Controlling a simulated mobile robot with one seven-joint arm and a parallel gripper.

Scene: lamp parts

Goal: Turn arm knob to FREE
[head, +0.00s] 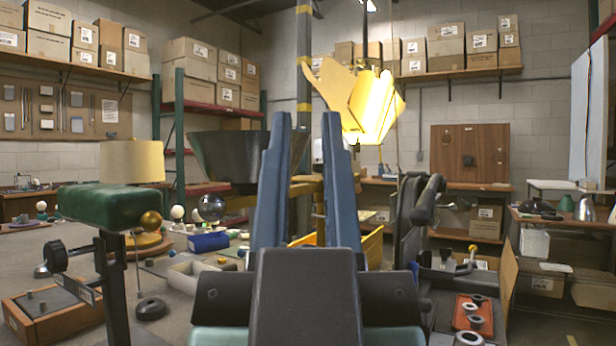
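My gripper (306,122) points upward in the middle of the head view. Its two blue fingers stand apart with a gap between them, and I see nothing held there. A black round knob (55,257) sits on a short shaft at the left, beside a dark post under a green shade. It is well to the left of my gripper and apart from it. I cannot tell whether this is the arm knob. No FREE mark is readable, so the knob's setting does not show. My gripper hides part of the scene behind it.
A lit yellow lamp (372,105) hangs behind my gripper on the right. A dark shade (222,155) is behind it on the left. A black jointed apparatus (408,220) stands at right. A wooden tray (50,318) lies at lower left. Small parts clutter the left table.

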